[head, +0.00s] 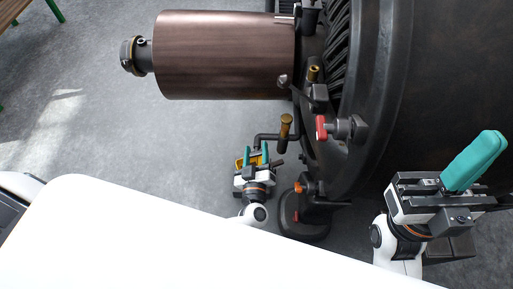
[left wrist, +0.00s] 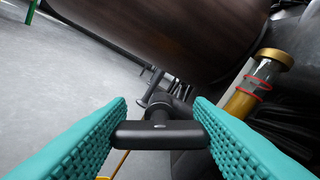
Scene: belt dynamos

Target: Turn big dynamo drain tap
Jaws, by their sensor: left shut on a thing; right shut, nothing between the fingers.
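The drain tap's black bar handle (left wrist: 160,134) lies crosswise between the teal pads of my left gripper (left wrist: 160,118) in the left wrist view. Both pads touch its ends, so the gripper is shut on it. Behind the handle, a dark round tap body shows partly. In the head view my left gripper (head: 256,153) is low beside the big dynamo (head: 420,70), under a bent black pipe (head: 268,136); the handle is hard to make out there. My right gripper (head: 476,160) is shut and empty, raised in front of the dynamo's right side.
A sight glass with a brass cap (left wrist: 274,58) and red rings stands close right of my left gripper. A red-handled valve (head: 321,128) and an orange-knobbed fitting (head: 299,188) are nearby. A brown cylinder (head: 225,55) lies above. The grey floor at left is open.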

